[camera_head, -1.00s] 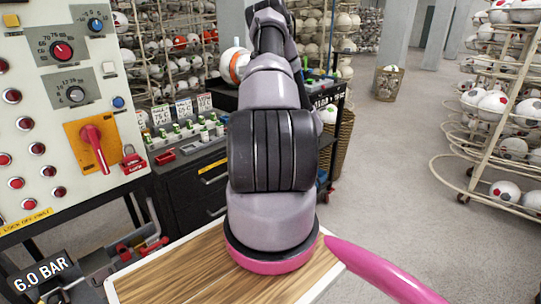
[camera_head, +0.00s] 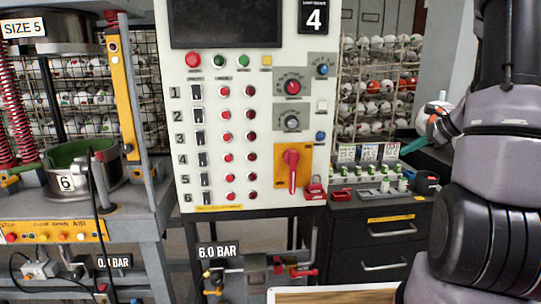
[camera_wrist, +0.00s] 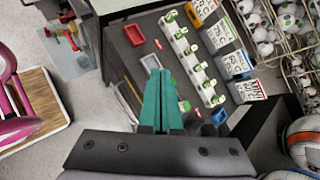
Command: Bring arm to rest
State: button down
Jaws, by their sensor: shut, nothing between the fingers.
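My gripper (camera_wrist: 158,85) shows in the wrist view with its teal fingers pressed together and nothing between them. It points over a dark cabinet top (camera_wrist: 134,62) that holds a pale rail of small green-topped fittings (camera_wrist: 193,60). Whether the fingertips touch anything there is unclear, but they look apart from the rail.
A press (camera_head: 82,185) stands at the left. Standing cards (camera_head: 367,152) line the cabinet's back. An orange-and-white ball (camera_wrist: 302,142) is close at the wrist view's lower right.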

jog(key=s+a+r+n+g, duration=0.2)
jog(key=s+a+r+n, duration=0.8)
jog(key=a+r, duration=0.45)
jog(key=s+a+r+n+t+h, duration=0.1)
jog(key=s+a+r+n+h, duration=0.1)
jog(key=s, duration=0.5)
jog(key=s+a+r+n+h, duration=0.1)
jog(key=s+a+r+n, duration=0.1)
jog(key=s+a+n, duration=0.2)
jog(key=s+n, duration=0.2)
jog(key=s, duration=0.1)
jog(key=shift+a+r+n+t+h, duration=0.15)
jog(key=shift+n+t+h, duration=0.25)
